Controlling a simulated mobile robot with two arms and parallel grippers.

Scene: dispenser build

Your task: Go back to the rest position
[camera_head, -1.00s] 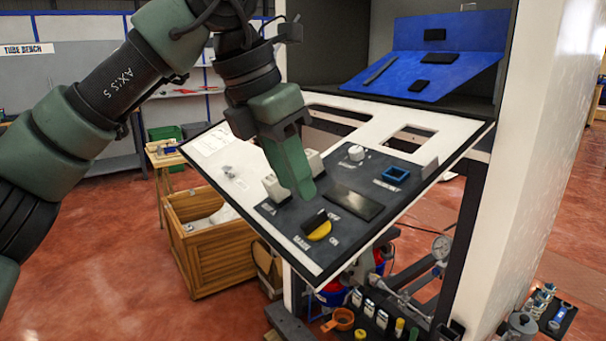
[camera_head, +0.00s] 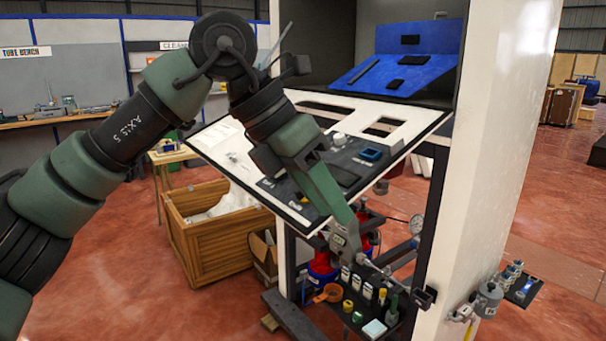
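My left arm comes in from the left. Its gripper (camera_head: 345,238) points down and to the right, in front of the lower edge of the tilted control panel (camera_head: 225,143). The fingers overlap in this view, so their gap and anything between them cannot be made out. The gripper and wrist hide part of the panel's dark control area, including the yellow knob seen earlier. My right gripper is not in view.
The white cabinet side (camera_head: 490,150) stands right of the panel. A wooden crate (camera_head: 215,240) stands left of the cabinet. A blue sloped board (camera_head: 405,75) sits inside. Red floor is open at lower left and right.

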